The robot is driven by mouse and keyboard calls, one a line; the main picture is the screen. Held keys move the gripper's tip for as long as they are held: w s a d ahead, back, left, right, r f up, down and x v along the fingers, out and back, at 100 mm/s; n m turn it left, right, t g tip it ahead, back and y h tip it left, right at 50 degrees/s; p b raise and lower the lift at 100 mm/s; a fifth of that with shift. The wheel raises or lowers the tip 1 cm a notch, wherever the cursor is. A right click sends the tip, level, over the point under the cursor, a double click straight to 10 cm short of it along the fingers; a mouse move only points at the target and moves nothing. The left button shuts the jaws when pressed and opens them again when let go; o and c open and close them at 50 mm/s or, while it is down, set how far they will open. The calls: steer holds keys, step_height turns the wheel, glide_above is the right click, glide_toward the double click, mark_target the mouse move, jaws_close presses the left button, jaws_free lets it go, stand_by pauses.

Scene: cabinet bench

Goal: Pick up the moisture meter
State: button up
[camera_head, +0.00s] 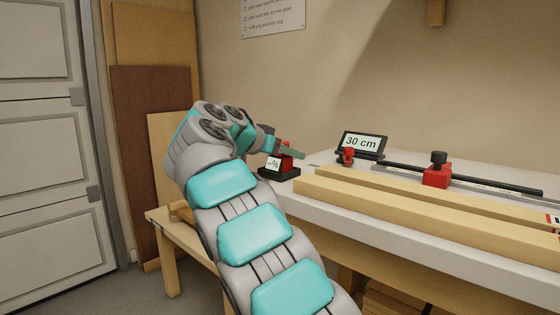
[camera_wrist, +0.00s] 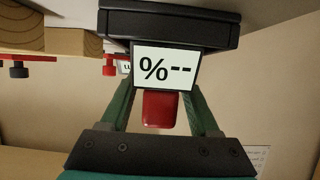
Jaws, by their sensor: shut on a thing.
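The moisture meter (camera_head: 279,171) is a small device with a black base, a white display reading "--%" and a red upright part. In the head view it is at the left end of the bench top. My gripper (camera_head: 289,153) is at its red part. In the wrist view my gripper (camera_wrist: 161,94) has its green fingers on either side of the meter's red part (camera_wrist: 160,110), shut on it. The display shows upside down there, with the black base above it. I cannot tell whether the base touches the bench.
The white bench top (camera_head: 362,226) carries long wooden boards (camera_head: 400,200) in front. Behind them are a black "30 cm" display (camera_head: 361,143) and a dark bar with a red clamp (camera_head: 437,176). Wooden panels (camera_head: 135,150) lean on the wall at left, beside a grey door (camera_head: 45,150).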

steer(key=shift+r, duration=0.1)
jaws_close()
steer(key=shift+r+p, duration=0.9)
steer(key=shift+r, duration=0.85)
steer(key=shift+s+d+f+b, duration=0.15)
steer(key=shift+s+b, duration=0.1)
steer(key=shift+b, duration=0.2)
steer(key=shift+s+d+b, duration=0.25)
steer(key=shift+s+b, duration=0.25)
steer(key=shift+s, duration=0.15)
steer(key=shift+s+d+b, duration=0.2)
steer(key=shift+s+b, duration=0.25)
steer(key=shift+s, duration=0.15)
steer(key=s+d+b, duration=0.1)
steer(key=s, duration=0.3)
steer(key=s+d+r+b, duration=0.1)
steer(key=s+d, duration=0.1)
steer(key=s, duration=0.2)
steer(key=s+d+b, duration=0.1)
steer(key=s, duration=0.3)
steer(key=shift+d+r+b, duration=0.25)
steer(key=shift+r+b, duration=0.05)
steer(key=shift+r, duration=0.05)
steer(key=o, duration=0.9)
jaws_free()
steer(key=shift+c, duration=0.2)
jaws_close()
